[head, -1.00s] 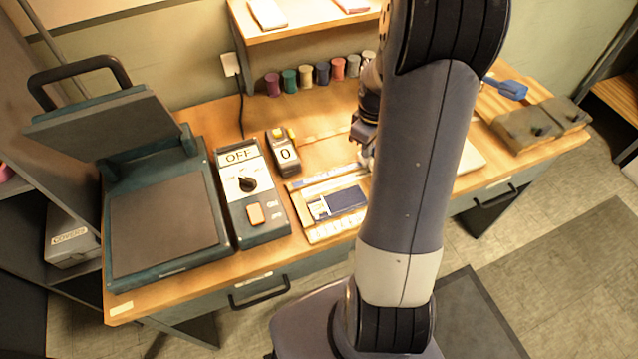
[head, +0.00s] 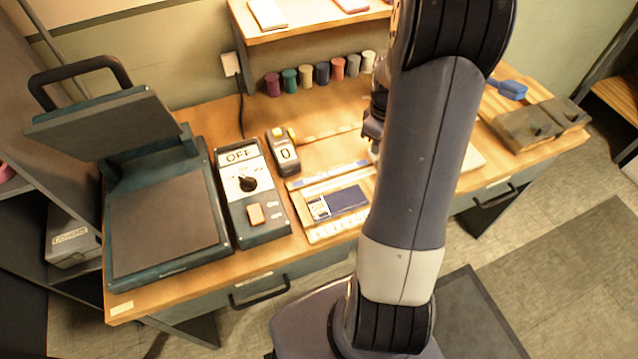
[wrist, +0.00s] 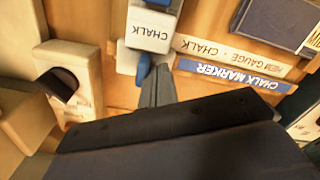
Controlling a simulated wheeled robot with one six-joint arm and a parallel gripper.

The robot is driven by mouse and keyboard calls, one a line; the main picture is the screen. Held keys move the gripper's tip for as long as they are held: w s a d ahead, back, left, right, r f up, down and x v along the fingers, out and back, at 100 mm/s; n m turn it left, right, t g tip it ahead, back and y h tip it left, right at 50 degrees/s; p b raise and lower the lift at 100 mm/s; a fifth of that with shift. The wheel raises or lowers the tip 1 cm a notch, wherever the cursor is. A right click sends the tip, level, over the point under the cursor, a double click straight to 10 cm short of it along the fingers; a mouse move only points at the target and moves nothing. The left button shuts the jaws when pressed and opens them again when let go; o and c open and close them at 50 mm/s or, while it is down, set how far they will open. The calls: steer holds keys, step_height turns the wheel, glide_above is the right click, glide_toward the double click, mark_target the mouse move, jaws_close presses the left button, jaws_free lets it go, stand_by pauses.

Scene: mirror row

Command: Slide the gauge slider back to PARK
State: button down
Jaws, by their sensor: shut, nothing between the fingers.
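The hem gauge board (head: 310,230) lies at the middle of the bench, with a navy piece (head: 348,199) on it. In the wrist view, strips marked HEM GAUGE - CHALK (wrist: 222,57) and CHALK MARKER (wrist: 235,76) show at the upper right. A white block marked CHALK (wrist: 150,35), with blue parts, is just beyond my fingertips. I cannot tell whether it is the slider, and I see no PARK mark. My gripper (wrist: 155,85) is shut and empty, close to the blue part below that block; contact is unclear. In the head view my gripper (head: 373,143) is partly hidden by my arm.
Left of the board stand a counter reading 0 (head: 284,154), a control box marked OFF (head: 262,232) and an open press (head: 165,225). Several thread spools (head: 306,77) line the back. A pale block with a dark knob (wrist: 72,110) is left of my fingers.

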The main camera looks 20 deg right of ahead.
steer(key=shift+d, duration=0.15)
step_height(320, 180, up, 7)
steer(key=a+p, duration=0.1)
steer(key=p, duration=0.4)
steer(key=shift+a, duration=0.15)
steer(key=shift+f, duration=0.1)
stand_by(0.4)
steer(key=f+b, duration=0.1)
steer(key=f, duration=0.1)
steer(key=d+f+b, duration=0.1)
steer(key=f+b, duration=0.3)
steer(key=f, duration=0.1)
steer(key=shift+d, duration=0.15)
steer(key=shift+r, duration=0.1)
